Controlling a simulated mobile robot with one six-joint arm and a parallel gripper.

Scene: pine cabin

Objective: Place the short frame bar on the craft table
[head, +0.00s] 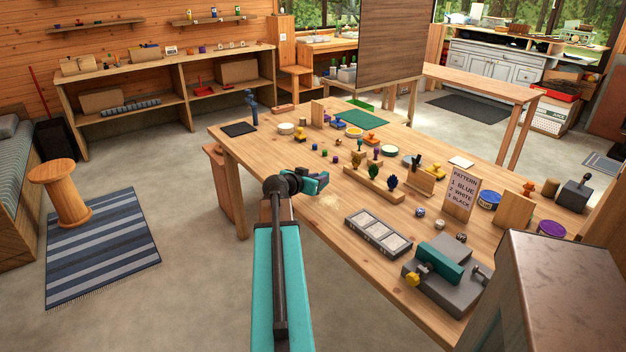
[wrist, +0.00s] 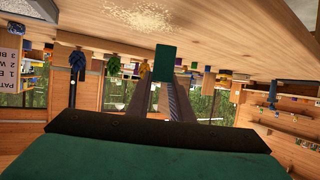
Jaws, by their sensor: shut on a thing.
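My gripper (head: 318,182) reaches over the near left edge of the long wooden craft table (head: 262,146). It is shut on a dark green block, the short frame bar, seen end-on between the fingertips in the wrist view (wrist: 164,63). The rest of the bar is hidden by the fingers. In the wrist view the table top fills the upper part of the picture, upside down, and the bar shows against its edge. I cannot tell how high the bar is above the table.
A pale sawdust patch (head: 328,201) lies just right of my gripper. A wooden stamp rack (head: 373,186), a sectioned tray (head: 378,234), a pattern card (head: 461,192) and a grey-and-teal device (head: 445,272) stand on the table. The left end has a dark mat (head: 239,129) and bare wood.

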